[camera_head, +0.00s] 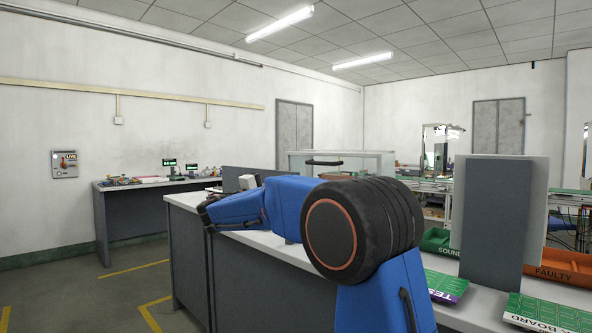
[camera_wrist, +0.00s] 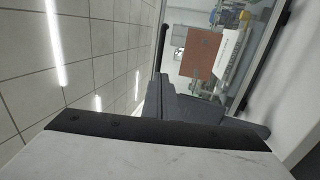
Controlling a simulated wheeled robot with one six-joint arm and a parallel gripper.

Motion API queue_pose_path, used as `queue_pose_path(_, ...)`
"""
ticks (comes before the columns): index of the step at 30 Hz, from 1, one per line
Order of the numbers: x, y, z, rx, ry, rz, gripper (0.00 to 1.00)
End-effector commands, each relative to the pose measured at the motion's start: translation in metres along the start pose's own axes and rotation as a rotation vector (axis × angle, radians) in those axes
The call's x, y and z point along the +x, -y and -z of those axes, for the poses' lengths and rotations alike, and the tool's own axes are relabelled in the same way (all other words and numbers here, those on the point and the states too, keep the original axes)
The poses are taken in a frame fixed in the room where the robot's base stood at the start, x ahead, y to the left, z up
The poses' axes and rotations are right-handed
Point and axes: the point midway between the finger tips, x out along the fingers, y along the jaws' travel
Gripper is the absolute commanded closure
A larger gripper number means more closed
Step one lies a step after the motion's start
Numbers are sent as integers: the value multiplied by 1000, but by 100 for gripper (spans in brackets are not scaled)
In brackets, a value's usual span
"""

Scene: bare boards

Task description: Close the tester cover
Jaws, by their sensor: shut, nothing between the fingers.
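The tester's clear cover (camera_head: 372,163) shows in the head view behind my arm, on the long bench. It has a pale frame and a black bar handle (camera_head: 323,161) near its upper left. My arm hides the lower part of the tester, and I cannot tell how far the cover stands open. In the wrist view a clear framed pane (camera_wrist: 262,55) is at the upper right, beyond my gripper (camera_wrist: 185,103). My gripper is shut and empty. Its fingers are not clear in the head view. I cannot tell if it touches the cover.
The white bench top (camera_head: 262,239) runs under my arm. A grey upright panel (camera_head: 492,225) stands on the right, near a green bin (camera_head: 440,243) and an orange bin (camera_head: 558,267). Green boards (camera_head: 446,287) lie on the bench. The floor at left is clear.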

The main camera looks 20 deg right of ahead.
Motion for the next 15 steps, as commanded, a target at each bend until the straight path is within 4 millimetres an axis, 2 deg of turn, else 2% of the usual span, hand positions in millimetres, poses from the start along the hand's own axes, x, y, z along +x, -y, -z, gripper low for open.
queue_pose_path(5, 11, -2, 1, 1, 2, -8, 100)
queue_pose_path(15, 68, -1, 1, 0, 3, -6, 100)
